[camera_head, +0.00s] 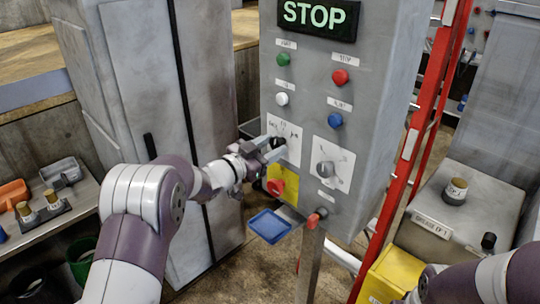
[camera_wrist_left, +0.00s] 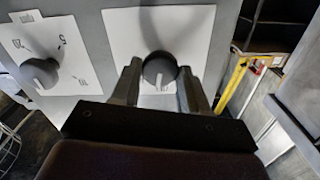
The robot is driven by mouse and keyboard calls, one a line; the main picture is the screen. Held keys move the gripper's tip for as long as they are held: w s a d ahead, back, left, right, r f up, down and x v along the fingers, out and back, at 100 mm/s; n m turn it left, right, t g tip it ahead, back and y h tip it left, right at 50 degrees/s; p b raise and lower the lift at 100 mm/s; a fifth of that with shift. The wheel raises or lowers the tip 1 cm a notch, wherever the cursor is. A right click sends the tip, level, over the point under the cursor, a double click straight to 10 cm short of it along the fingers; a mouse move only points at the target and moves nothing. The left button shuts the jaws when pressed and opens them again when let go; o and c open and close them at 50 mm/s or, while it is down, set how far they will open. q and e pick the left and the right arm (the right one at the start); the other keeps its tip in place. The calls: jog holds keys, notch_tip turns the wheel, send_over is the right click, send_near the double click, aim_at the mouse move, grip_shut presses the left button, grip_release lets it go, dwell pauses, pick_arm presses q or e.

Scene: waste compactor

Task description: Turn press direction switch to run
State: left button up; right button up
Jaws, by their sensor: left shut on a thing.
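The grey control box (camera_head: 300,100) stands ahead of me, with a lit STOP sign at its top. My left gripper (camera_head: 273,148) reaches its left dark rotary switch (camera_head: 279,142), which has a white label plate behind it. In the left wrist view, my left gripper (camera_wrist_left: 160,88) has a finger on each side of the grey round switch knob (camera_wrist_left: 159,70) and is shut on it. The fingers and glare hide the plate's markings. A second rotary knob (camera_head: 325,168) is to the right on its own plate; it also shows in the left wrist view (camera_wrist_left: 40,72).
Green (camera_head: 283,59), red (camera_head: 340,77), white (camera_head: 282,99) and blue (camera_head: 335,120) buttons sit above the switches. A red knob on yellow (camera_head: 276,187) and a blue tray (camera_head: 269,225) are below. A red ladder (camera_head: 412,150) stands to the right.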

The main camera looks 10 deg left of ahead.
pick_arm(q)
jog(key=m+b, duration=0.5)
jog(key=b, duration=0.1)
jog(key=shift+r+m+b, duration=0.2)
jog(key=shift+m+b, duration=1.1)
jog(key=o, duration=1)
jog(key=shift+d, duration=0.1)
jog(key=shift+s, duration=0.15)
